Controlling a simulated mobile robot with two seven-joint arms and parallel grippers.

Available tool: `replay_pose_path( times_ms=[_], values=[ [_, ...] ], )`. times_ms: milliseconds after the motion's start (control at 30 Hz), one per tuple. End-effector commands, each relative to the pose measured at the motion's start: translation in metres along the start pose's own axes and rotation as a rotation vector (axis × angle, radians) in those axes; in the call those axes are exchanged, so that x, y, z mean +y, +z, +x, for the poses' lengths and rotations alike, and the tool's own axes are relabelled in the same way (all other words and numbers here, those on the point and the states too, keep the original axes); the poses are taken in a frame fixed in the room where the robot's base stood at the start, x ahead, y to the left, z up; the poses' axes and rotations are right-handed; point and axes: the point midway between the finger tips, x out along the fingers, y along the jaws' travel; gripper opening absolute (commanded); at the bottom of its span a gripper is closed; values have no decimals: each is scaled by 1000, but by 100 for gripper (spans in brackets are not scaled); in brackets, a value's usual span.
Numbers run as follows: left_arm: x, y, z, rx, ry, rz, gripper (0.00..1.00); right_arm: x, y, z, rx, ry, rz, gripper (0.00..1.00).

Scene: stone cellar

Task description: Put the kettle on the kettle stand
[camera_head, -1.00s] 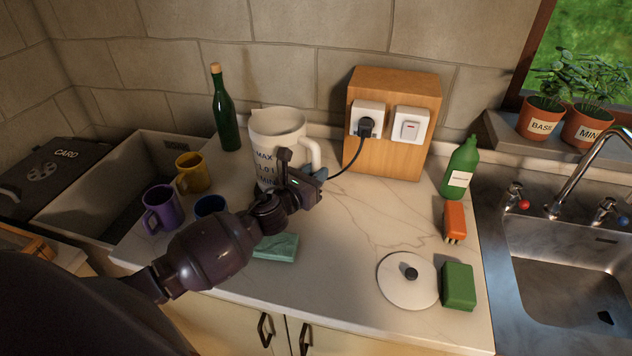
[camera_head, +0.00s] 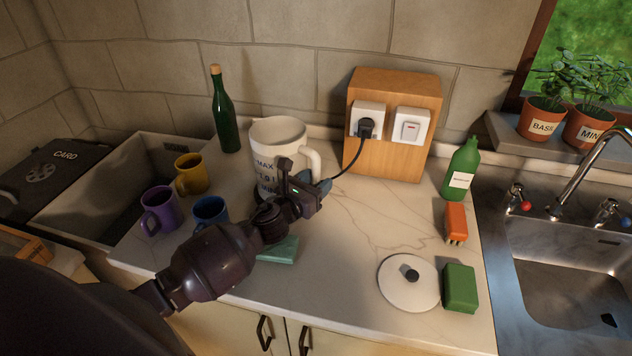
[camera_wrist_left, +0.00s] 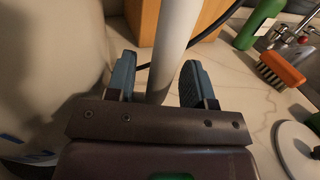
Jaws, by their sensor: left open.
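The white kettle (camera_head: 277,140), with printed level marks, stands upright without its lid near the back of the worktop. Its handle is on the right side and also shows in the left wrist view (camera_wrist_left: 172,45). My left gripper (camera_head: 322,186) is at the handle. In the left wrist view its open blue fingers (camera_wrist_left: 160,82) stand on either side of the handle. The kettle stand is not clearly visible; my gripper and wrist hide much of the kettle's foot, so I cannot tell what it rests on. My right gripper is out of view.
A black cord (camera_head: 350,163) runs from the wall plug towards the kettle. A green bottle (camera_head: 225,115) stands behind left, mugs (camera_head: 210,210) to the left. A pale green block (camera_head: 279,250) lies under my wrist. A white lid (camera_head: 408,290), brush (camera_head: 455,222) and sponge (camera_head: 459,288) lie right.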

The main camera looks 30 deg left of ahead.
Motion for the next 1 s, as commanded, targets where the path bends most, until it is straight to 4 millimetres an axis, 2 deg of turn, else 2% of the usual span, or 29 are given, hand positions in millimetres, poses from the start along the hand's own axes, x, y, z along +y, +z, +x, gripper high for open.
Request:
replay_pose_path(
  times_ms=[167,700,1000],
  values=[
    [0,2,-7,1,0,1,48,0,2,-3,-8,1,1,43],
    [0,1,-98,1,0,0,48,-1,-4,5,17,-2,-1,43],
    [0,2,-119,-1,0,0,48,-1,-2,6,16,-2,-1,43]
  ],
)
